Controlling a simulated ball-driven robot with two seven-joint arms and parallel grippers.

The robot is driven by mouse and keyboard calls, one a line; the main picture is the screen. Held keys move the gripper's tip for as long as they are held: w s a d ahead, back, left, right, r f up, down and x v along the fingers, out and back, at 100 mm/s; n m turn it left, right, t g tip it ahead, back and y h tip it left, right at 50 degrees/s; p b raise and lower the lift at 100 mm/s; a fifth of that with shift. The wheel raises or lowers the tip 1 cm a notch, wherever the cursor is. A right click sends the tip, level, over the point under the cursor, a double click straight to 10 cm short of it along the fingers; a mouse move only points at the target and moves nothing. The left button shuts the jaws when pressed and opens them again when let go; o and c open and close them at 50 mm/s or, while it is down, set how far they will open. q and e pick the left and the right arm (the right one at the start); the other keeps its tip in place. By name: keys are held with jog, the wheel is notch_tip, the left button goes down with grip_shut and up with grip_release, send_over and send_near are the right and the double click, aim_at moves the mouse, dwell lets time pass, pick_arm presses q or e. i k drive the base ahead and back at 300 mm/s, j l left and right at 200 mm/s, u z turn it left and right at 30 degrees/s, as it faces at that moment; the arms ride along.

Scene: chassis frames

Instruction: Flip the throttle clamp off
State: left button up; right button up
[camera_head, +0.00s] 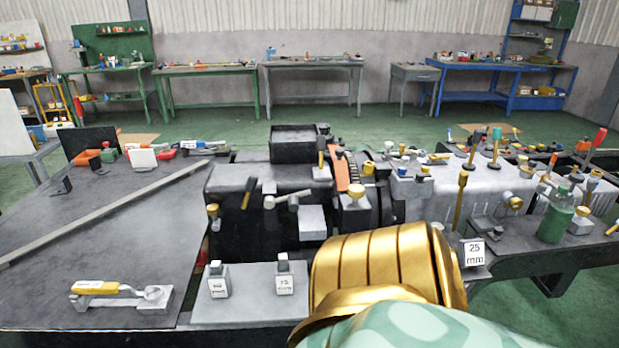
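No single part can be read for certain as the throttle clamp. A yellow-handled lever (97,287) at the front left of the dark bench lies nearly flat, its handle pointing left. Its grey arm runs right to a round end on a small grey block (156,297). The handle carries a small label that I cannot read. A grey lever (286,199) with a round end stands on the dark machine in the middle. Neither gripper shows. A large gold and pale-green part of my arm covers the lower middle and hides what lies behind it.
Two small labelled blocks (218,281) (285,278) stand on a grey plate at the front. A long bar (105,212) lies across the left bench. A "25 mm" sign (474,253) and a green bottle (556,214) stand at right among several upright levers. The left bench top is mostly clear.

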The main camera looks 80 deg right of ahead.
aim_at(251, 183)
jog(key=z, duration=2)
jog(key=i+l, duration=0.1)
jog(key=i, duration=0.15)
